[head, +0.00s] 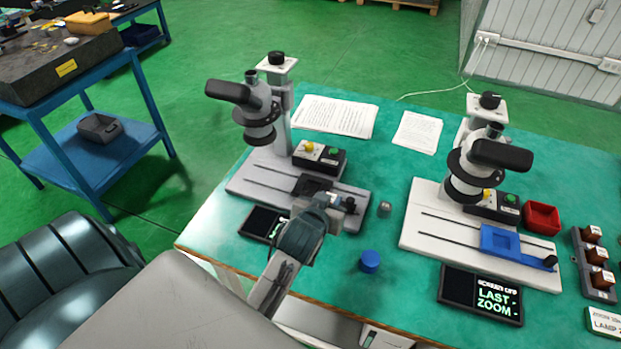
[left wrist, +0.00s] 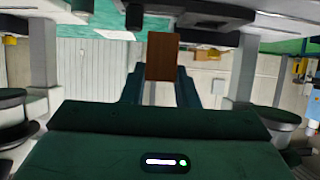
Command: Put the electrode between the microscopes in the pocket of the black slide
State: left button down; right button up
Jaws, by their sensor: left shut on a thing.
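My left gripper (head: 329,204) is over the front right part of the left microscope's stand (head: 262,178). In the left wrist view my left gripper (left wrist: 161,88) is shut on a brown, block-shaped electrode (left wrist: 162,56), which stands out beyond the fingertips. The head view does not show the electrode clearly. The black slide (head: 312,185) is on the left stand, just behind and left of the gripper. The gripper partly covers it, and its pocket cannot be made out clearly. The right gripper is not in view.
A small grey cylinder (head: 385,208) and a blue round piece (head: 370,261) stand between the microscopes. The right microscope (head: 468,175) carries a blue slide (head: 500,238). A red tray (head: 541,217) and a rack of brown blocks (head: 594,265) are at the right.

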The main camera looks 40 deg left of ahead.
pick_arm(q)
jog(key=w+a+p, duration=0.1)
jog(key=w+a, duration=0.1)
jog(key=a, duration=0.1)
jog(key=w+a+p, duration=0.1)
jog(key=w+a, duration=0.1)
jog(key=a, duration=0.1)
jog(key=w+a+f+p, duration=0.1)
jog(key=w+a, duration=0.1)
jog(key=a, duration=0.1)
jog(key=shift+w+a, duration=0.3)
jog(key=shift+w, duration=0.05)
jog(key=shift+a, duration=0.15)
notch_tip(320, 180, down, 3)
jog(key=shift+r+p, duration=0.1)
jog(key=shift+p, duration=0.45)
jog(key=shift+f, duration=0.35)
jog(key=shift+f, duration=0.2)
jog(key=c, duration=1.1)
grip_release()
jog(key=shift+r, duration=0.15)
